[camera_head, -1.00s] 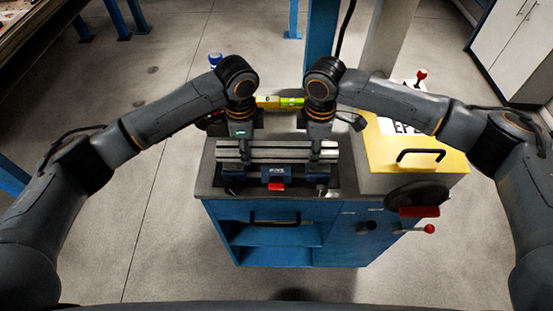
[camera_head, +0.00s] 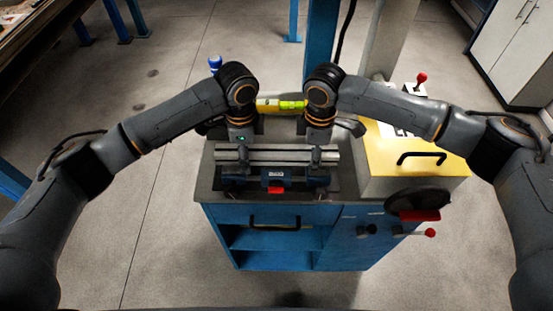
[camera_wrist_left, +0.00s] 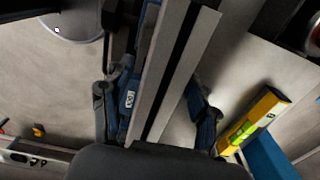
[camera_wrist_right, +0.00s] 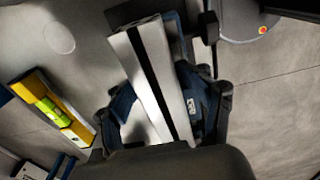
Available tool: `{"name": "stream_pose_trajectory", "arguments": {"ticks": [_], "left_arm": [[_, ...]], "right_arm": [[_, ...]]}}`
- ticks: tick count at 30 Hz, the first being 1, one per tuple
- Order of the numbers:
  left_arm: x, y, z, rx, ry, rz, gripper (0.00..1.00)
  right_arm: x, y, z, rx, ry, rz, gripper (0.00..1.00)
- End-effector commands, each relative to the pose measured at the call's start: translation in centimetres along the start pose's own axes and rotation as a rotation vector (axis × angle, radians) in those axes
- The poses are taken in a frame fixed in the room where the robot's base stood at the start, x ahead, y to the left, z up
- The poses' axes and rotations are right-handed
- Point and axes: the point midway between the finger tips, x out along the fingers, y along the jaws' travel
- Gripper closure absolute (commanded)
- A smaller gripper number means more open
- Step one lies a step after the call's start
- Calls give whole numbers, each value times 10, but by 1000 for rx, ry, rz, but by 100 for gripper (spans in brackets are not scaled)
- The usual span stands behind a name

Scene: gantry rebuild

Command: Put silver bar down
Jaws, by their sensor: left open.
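The silver bar (camera_head: 283,155) is long and grooved and lies level, left to right, at the blue vise (camera_head: 277,179) on the machine. My left gripper (camera_head: 243,163) is over its left part, open, with a finger on either side of it in the left wrist view (camera_wrist_left: 157,105). My right gripper (camera_head: 316,160) is over its right part. In the right wrist view (camera_wrist_right: 168,100) its fingers stand apart on either side of the bar. I cannot tell if the bar's underside fully touches the vise.
A yellow spirit level (camera_head: 281,105) lies behind the bar, between my wrists. A yellow-topped box with a black handle (camera_head: 420,157) stands to the right. A black handwheel (camera_head: 416,197) and red-knobbed lever are at the front right. Open floor surrounds the blue cabinet (camera_head: 275,258).

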Motion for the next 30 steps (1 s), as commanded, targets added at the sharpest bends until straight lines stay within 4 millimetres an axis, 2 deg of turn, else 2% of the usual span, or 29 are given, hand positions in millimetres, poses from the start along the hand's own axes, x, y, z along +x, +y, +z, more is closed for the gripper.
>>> {"name": "stream_pose_trajectory", "arguments": {"ticks": [16,30], "left_arm": [[-6,-1,0,0,2,-3,40],[-70,-1,-1,0,1,-4,40]], "right_arm": [[-2,1,-1,-1,1,4,41],[-2,1,1,1,-2,3,41]]}}
